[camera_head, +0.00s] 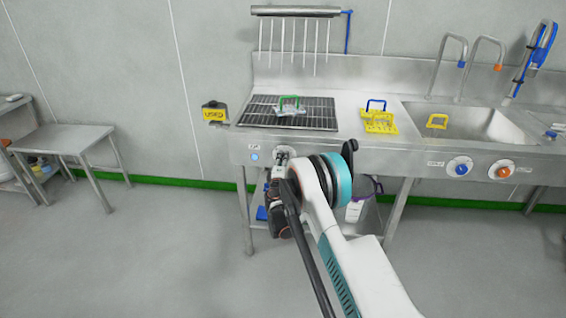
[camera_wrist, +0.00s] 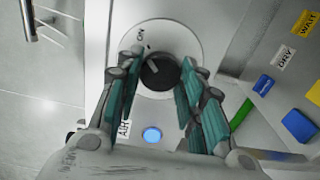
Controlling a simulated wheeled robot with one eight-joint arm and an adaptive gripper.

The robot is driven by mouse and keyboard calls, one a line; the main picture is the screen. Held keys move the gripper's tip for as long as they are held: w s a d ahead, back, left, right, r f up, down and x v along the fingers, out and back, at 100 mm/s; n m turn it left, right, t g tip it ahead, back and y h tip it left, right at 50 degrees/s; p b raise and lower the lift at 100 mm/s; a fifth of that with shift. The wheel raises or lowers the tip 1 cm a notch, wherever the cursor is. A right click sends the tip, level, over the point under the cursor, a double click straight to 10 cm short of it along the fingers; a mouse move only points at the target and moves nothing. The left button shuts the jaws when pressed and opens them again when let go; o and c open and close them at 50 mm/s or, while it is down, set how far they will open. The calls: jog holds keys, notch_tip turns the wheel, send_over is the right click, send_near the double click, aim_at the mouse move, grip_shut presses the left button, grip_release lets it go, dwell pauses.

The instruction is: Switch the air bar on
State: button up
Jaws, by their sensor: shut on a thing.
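The air bar (camera_head: 295,11) is a metal bar on the wall above the drain grid, with several thin pale lines running down from it. In the wrist view a dark round knob (camera_wrist: 162,74) sits on a pale round plate marked ON at its upper left. The knob's light pointer mark faces up and left, towards ON. A blue light (camera_wrist: 152,135) glows beside an AIR label (camera_wrist: 125,129). My gripper (camera_wrist: 157,78) has its teal fingers on both sides of the knob and is shut on it. In the head view my gripper (camera_head: 281,162) is at the sink's front panel and hides the knob.
A drain grid (camera_head: 258,116) holds a green-handled item (camera_head: 290,103). Yellow items (camera_head: 379,122) lie to its right, before the sink basin (camera_head: 480,122). Blue (camera_head: 460,167) and orange (camera_head: 502,169) knobs are farther right. A steel table (camera_head: 62,137) stands left; the floor between is clear.

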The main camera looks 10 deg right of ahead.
dwell(0.4)
jog(key=o, duration=1.1)
jog(key=shift+c, duration=0.2)
jog(key=shift+s, duration=0.1)
jog(key=v, duration=1.1)
jog(key=shift+s, duration=0.35)
jog(key=shift+a, duration=0.1)
